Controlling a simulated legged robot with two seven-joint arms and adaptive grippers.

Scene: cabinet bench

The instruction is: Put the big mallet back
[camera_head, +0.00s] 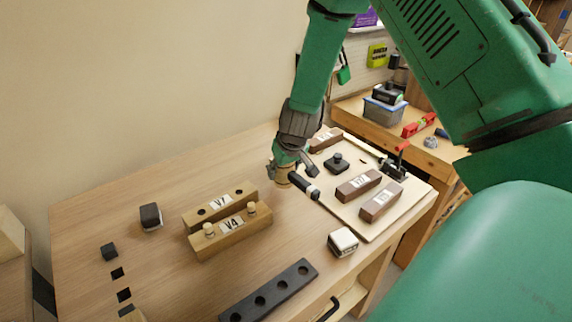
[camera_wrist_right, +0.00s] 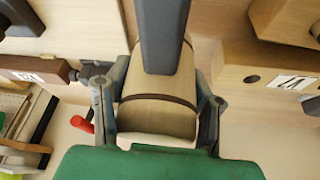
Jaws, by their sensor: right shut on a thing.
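My right gripper (camera_head: 287,170) is above the bench, between the yellow-brown blocks and the pale board. In the wrist view it (camera_wrist_right: 158,108) has a finger on each side of a mallet's pale wooden head (camera_wrist_right: 160,115), which has dark bands. The mallet's dark handle (camera_wrist_right: 162,35) runs away from the head. In the head view the mallet's wooden head (camera_head: 283,175) shows under the fingers, and the dark handle (camera_head: 303,186) points to the lower right, tilted. Whether the mallet touches the bench is unclear. My left gripper is not in view.
Wooden blocks V7 (camera_head: 205,211) and V4 (camera_head: 232,241) stand to the left; V4 holds two pegs. A dark rail with holes (camera_head: 269,290) lies in front. A pale board (camera_head: 375,226) carries brown blocks and a toggle clamp (camera_head: 396,168). A white-topped block (camera_head: 343,241) sits nearby.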

